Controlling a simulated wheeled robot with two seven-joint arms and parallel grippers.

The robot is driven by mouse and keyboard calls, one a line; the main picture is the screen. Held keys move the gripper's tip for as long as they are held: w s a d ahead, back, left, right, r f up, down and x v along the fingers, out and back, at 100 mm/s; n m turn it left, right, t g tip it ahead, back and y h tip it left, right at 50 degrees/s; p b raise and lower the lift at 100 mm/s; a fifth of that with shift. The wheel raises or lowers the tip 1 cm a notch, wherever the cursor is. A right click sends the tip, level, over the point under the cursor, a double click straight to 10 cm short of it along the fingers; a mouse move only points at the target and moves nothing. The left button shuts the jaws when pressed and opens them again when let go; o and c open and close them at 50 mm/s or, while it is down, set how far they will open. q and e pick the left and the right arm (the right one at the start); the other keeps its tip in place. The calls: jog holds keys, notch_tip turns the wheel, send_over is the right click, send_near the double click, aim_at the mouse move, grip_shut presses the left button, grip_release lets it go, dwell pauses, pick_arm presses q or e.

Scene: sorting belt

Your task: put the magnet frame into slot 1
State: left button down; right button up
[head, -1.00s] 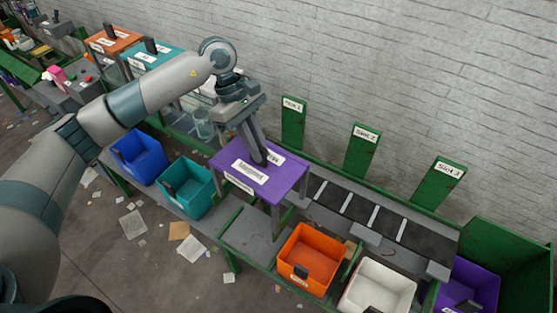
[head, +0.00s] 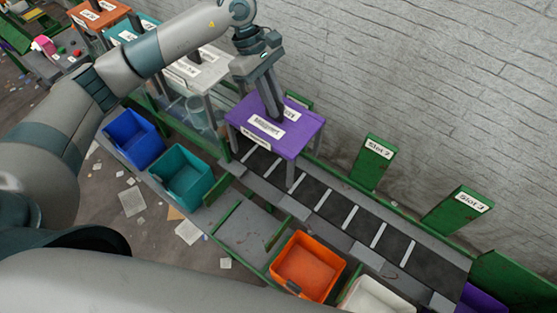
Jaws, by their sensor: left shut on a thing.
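The magnet frame (head: 301,132) is a purple, table-like frame with legs and white labels reading "Magnet". My left gripper (head: 271,107) is shut on the dark handle on its top and holds it level. The frame is over the left part of the dark belt. My right gripper is out of view.
The slot 2 sign (head: 372,170) and slot 3 sign (head: 452,215) stand along the wall side. The belt (head: 350,214) is clear to the right. Blue (head: 134,137), teal (head: 184,183) and orange (head: 305,267) bins line the near side. A white frame (head: 199,70) stands at left.

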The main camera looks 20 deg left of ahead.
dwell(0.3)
pick_arm(q)
jog(key=shift+f+b, duration=0.5)
jog(key=shift+f, duration=2.55)
jog(key=shift+f+b, duration=0.35)
jog(key=shift+f, duration=1.55)
jog(key=shift+f+b, duration=0.15)
jog(key=shift+b, duration=0.15)
jog(key=c, duration=1.8)
grip_release()
